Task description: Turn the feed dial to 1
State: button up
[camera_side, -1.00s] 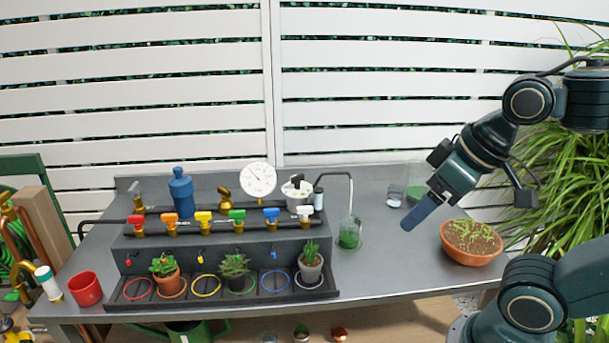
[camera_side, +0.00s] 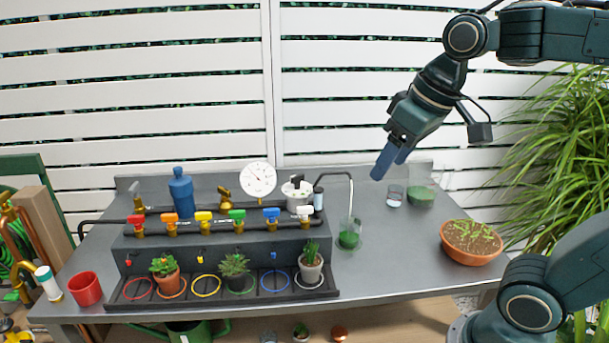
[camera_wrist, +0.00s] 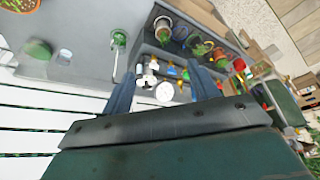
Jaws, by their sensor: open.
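The feed dial (camera_side: 297,191) looks like the white round unit with a dark knob on top, standing at the right end of the valve bench. The number it points to is too small to read. In the wrist view the white dial unit (camera_wrist: 148,78) shows between my fingers, near the left one. My gripper (camera_side: 386,172) is open and empty, in the air above the back right of the table, to the right of the dial and apart from it. Its two blue fingers also show in the wrist view (camera_wrist: 160,85).
A white pressure gauge (camera_side: 258,180) stands just left of the dial. A bent thin pipe (camera_side: 350,186) and a glass with green contents (camera_side: 349,234) are right of it. Coloured valves (camera_side: 237,217) line the bench. A terracotta bowl (camera_side: 470,250) sits at the right.

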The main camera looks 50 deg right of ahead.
jog(key=w+d+r+g, duration=0.1)
jog(key=w+d+r, duration=0.15)
jog(key=w, duration=0.55)
jog(key=m+g, duration=0.2)
jog(key=g, duration=0.2)
send_over(297, 175)
notch_tip(297, 175, down, 5)
jog(key=shift+w+d, duration=0.1)
jog(key=shift+f, duration=0.2)
jog(key=shift+f, duration=6.75)
jog(key=c, duration=1)
